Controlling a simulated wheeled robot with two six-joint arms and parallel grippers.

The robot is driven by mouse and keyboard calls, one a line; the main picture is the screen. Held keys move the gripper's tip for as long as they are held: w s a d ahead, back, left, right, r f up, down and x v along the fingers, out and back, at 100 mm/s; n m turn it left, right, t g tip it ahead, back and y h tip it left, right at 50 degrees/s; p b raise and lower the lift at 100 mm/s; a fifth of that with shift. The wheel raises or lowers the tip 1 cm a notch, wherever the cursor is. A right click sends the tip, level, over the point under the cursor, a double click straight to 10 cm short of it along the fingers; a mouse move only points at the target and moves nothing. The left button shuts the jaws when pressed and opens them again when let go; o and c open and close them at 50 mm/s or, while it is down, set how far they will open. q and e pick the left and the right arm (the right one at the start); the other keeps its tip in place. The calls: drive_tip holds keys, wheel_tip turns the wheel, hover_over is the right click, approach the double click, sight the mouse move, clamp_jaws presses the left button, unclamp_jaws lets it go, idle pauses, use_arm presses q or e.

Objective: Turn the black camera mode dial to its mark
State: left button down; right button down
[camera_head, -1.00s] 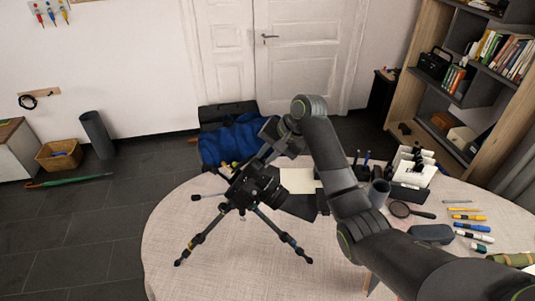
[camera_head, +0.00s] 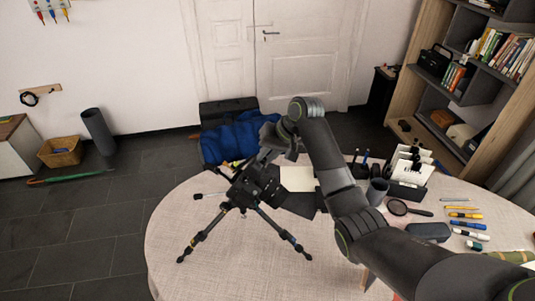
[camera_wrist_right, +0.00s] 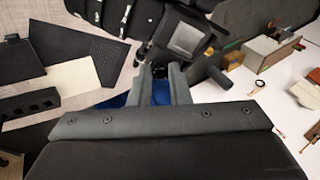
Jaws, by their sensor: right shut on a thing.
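The black camera (camera_head: 262,184) stands on a black tripod (camera_head: 242,206) on the round table. My right gripper (camera_head: 257,160) reaches down to the top of the camera from the upper right. In the right wrist view its two grey fingers (camera_wrist_right: 161,80) are shut on a small black part between their tips, the mode dial (camera_wrist_right: 160,71). The camera body (camera_wrist_right: 186,40) with a grey square face lies just beyond the fingertips. The fingers hide most of the dial, and I cannot make out its mark. My left gripper is not in view.
The round table (camera_head: 200,270) has free room in front of the tripod. A magnifying glass (camera_head: 398,207), pens, a cup and a black organizer stand to the right.

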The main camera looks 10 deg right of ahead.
drive_tip(key=c, duration=1.3)
unclamp_jaws()
drive_tip(key=shift+d, duration=0.1)
drive_tip(key=shift+c, duration=0.2)
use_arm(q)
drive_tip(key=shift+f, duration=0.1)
